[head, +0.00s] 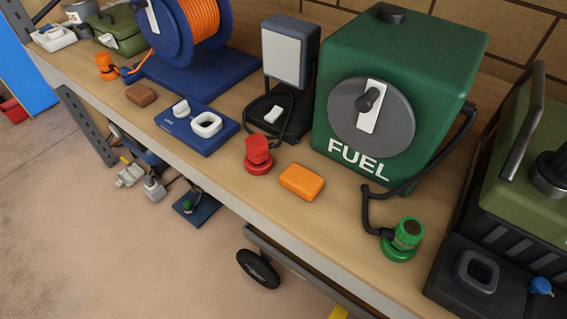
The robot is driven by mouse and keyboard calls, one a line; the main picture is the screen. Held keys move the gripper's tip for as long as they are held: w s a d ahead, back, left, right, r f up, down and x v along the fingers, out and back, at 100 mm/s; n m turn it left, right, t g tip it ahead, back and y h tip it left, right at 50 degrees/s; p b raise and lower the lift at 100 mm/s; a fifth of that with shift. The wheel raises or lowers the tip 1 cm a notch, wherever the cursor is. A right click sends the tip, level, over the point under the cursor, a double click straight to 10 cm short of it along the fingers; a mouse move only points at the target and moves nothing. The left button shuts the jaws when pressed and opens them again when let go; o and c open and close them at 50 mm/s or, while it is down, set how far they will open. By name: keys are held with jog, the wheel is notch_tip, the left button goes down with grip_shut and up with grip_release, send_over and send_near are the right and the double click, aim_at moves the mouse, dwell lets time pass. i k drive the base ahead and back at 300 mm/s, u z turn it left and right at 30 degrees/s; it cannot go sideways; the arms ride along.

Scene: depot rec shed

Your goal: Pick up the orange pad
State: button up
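The orange pad (301,182) is a small rounded block. It lies flat on the wooden workbench (333,222), close to the front edge, in the middle of the head view. A red knob-like fitting (258,156) stands just to its left, apart from it. The green FUEL box (395,85) stands behind it to the right. Nothing covers the pad. My gripper does not show in the head view.
A black hose runs from the FUEL box to a green fitting (403,240) right of the pad. A blue tray (197,127) and brown block (141,94) lie left.

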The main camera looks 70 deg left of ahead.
aim_at(296, 178)
jog(key=u, duration=4.3)
